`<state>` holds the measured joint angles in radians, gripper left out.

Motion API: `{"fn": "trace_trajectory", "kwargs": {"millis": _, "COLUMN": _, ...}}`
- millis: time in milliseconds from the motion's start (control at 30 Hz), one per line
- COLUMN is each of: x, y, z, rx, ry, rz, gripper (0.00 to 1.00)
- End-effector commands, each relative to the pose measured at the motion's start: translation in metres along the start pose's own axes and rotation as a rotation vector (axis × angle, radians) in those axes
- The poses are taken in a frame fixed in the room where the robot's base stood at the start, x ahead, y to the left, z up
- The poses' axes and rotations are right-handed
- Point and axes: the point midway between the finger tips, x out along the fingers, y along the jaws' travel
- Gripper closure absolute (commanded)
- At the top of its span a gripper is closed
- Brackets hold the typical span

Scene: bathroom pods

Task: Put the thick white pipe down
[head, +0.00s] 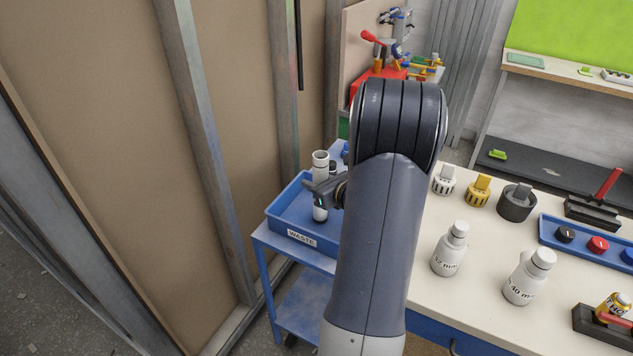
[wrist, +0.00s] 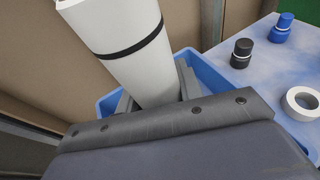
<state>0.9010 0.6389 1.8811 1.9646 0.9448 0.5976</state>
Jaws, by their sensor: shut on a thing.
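The tray sits on a blue cart (head: 262,262) beside a stud wall (head: 215,150). A white worktable (head: 480,270) holds bottles, caps and another blue tray.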

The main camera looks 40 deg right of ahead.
Motion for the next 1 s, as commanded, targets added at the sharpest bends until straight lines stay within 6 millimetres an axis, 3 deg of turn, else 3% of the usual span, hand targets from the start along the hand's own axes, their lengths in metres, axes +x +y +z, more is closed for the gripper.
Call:
{"fn": "trace_trajectory", "kwargs": {"millis": 267, "x": 0.001, "y": 0.000, "z": -0.003, "rx": 0.000, "ry": 0.000, "rz": 0.000, "gripper": 0.93}}
{"fn": "trace_trajectory", "kwargs": {"millis": 300, "x": 0.001, "y": 0.000, "z": -0.003, "rx": 0.000, "ry": 0.000, "rz": 0.000, "gripper": 0.65}}
{"fn": "trace_trajectory", "kwargs": {"millis": 567, "x": 0.001, "y": 0.000, "z": -0.002, "rx": 0.000, "ry": 0.000, "rz": 0.000, "gripper": 0.44}}
{"fn": "trace_trajectory", "kwargs": {"millis": 900, "x": -0.001, "y": 0.000, "z": 0.002, "rx": 0.000, "ry": 0.000, "rz": 0.000, "gripper": 0.44}}
{"fn": "trace_trajectory", "kwargs": {"millis": 1000, "x": -0.014, "y": -0.002, "z": 0.001, "rx": -0.001, "ry": -0.001, "rz": -0.004, "gripper": 0.44}}
